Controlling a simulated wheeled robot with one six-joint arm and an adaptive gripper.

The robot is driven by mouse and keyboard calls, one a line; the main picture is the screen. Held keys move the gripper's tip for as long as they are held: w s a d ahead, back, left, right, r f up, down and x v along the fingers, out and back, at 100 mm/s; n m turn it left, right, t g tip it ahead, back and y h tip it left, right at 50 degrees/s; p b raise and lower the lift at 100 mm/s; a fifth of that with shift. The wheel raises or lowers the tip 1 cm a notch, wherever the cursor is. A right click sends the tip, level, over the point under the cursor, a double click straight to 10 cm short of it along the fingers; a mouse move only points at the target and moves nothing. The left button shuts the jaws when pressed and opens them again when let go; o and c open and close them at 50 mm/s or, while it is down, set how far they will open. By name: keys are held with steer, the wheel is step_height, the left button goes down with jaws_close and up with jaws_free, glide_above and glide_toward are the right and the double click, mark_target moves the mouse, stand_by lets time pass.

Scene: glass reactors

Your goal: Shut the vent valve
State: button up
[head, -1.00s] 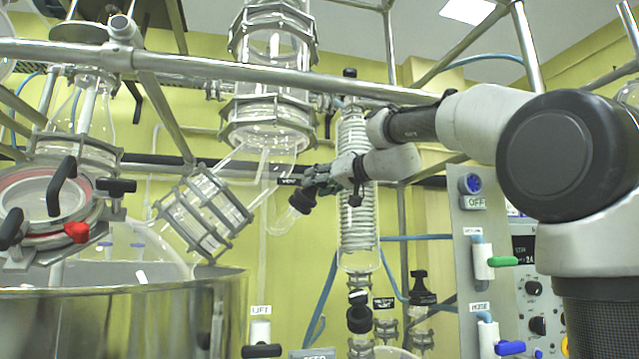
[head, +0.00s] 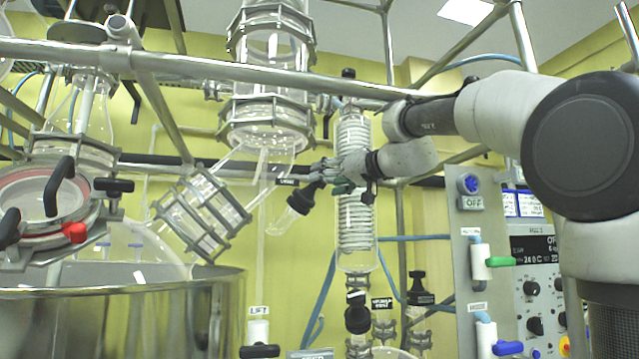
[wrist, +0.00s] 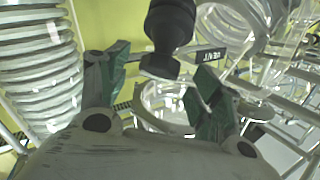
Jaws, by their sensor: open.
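The vent valve shows in the head view as a black knob (head: 303,197) on a short clear glass stub (head: 286,219), beside a small label (head: 287,181). My gripper (head: 326,178) is open and empty, just right of the knob in the head view. In the wrist view its two green-padded fingers (wrist: 161,73) stand apart, with the knob in line with the gap between them. I cannot tell whether they touch it.
A coiled glass condenser (head: 355,220) stands behind my gripper, and a steel rail (head: 260,75) crosses above. A large glass column (head: 268,120) and a slanted caged tube (head: 203,215) are to the left. A control panel (head: 480,215) is at the right.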

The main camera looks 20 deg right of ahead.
steer(key=v, duration=0.8)
steer(key=s+d+f+m+g+h, duration=0.2)
steer(key=s+d+f+g+h, duration=0.1)
steer(key=f, duration=1)
steer(key=s+d+f+m+g+h, duration=0.2)
steer(key=s+d+f+g, duration=0.1)
steer(key=f, duration=1)
steer(key=s+d+f+n+g+h, duration=0.1)
steer(key=s+d+f+g+h, duration=0.2)
steer(key=s+f, duration=1.6)
steer(key=shift+s+d+f+n+g+h, duration=0.15)
steer(key=shift+s+f+n+g+h, duration=0.15)
steer(key=shift+f+g, duration=0.7)
steer(key=shift+r, duration=0.15)
